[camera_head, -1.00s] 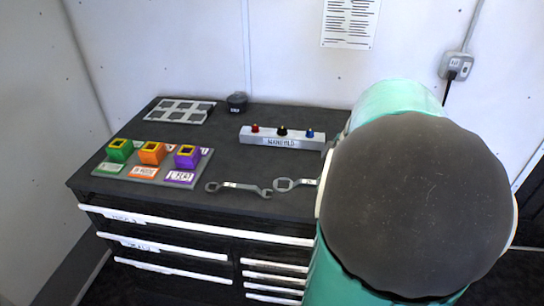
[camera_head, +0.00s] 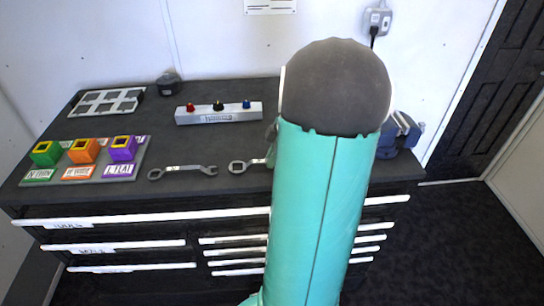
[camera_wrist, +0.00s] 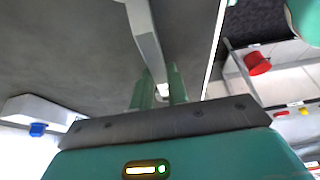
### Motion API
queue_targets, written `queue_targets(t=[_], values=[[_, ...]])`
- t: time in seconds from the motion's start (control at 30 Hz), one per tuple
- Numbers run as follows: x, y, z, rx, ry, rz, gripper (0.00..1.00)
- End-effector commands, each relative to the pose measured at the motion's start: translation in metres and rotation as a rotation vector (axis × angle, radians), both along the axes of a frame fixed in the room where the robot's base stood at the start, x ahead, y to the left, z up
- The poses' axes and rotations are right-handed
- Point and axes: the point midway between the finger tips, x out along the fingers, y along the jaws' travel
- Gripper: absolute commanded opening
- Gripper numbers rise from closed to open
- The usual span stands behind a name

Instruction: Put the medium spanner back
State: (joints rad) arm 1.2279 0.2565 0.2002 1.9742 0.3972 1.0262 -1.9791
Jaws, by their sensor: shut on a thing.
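My gripper (camera_wrist: 160,88) shows in the wrist view, its green fingers shut on a grey spanner (camera_wrist: 146,38) with a pale label between them. The fingers are over the dark bench top, and the bench edge runs close on their right. In the head view my arm hides my gripper. One spanner (camera_head: 184,172) lies on the bench with both ends visible. A second spanner (camera_head: 238,166) shows its ring end left of my arm, and the rest is hidden. I cannot tell whether this is the held one, or its size.
A manifold block (camera_head: 219,113) with red, black and blue knobs stands behind the spanners. A stand with green, orange and purple sockets (camera_head: 82,173) is at left, a slotted grey tray (camera_head: 107,102) behind it. A blue vise (camera_head: 399,134) is right of my arm.

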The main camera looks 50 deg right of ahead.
Motion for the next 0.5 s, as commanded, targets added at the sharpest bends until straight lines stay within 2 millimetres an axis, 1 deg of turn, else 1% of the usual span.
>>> queue_targets(t=[0.1, 0.13, 0.23, 0.5], values=[[0.0002, 0.0002, -0.0022, 0.000, 0.000, 0.001, 0.00], [0.0001, 0.0002, -0.0027, 0.000, 0.000, 0.001, 0.18], [0.0001, 0.0002, -0.0023, 0.000, 0.000, 0.001, 0.38], [0.0001, 0.0003, -0.0019, 0.000, 0.000, 0.001, 0.38]])
